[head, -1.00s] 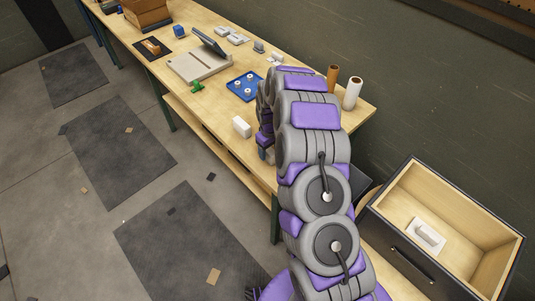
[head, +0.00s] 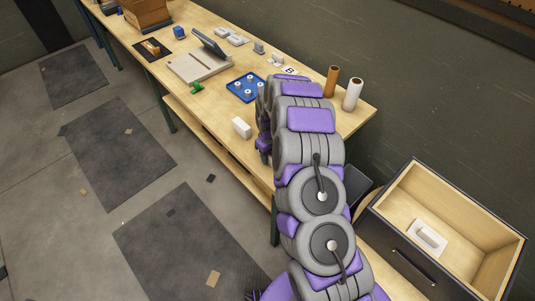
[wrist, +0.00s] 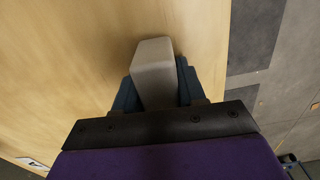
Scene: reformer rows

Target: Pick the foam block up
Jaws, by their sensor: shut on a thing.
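A pale grey block (wrist: 153,62), which looks like the foam block, is between the dark blue fingers of my gripper (wrist: 155,88) in the wrist view. The fingers are shut on its two sides, and one end sticks out past them. Bare wood shows around it; I cannot tell how far above the bench it is. In the head view my arm hides the held block and most of my gripper.
The wooden bench (head: 215,113) holds a blue tray (head: 245,88) with white round parts, a green piece (head: 197,88), a beige device (head: 195,69) and two rolls, brown (head: 332,81) and white (head: 352,95). An open drawer (head: 400,252) is at right.

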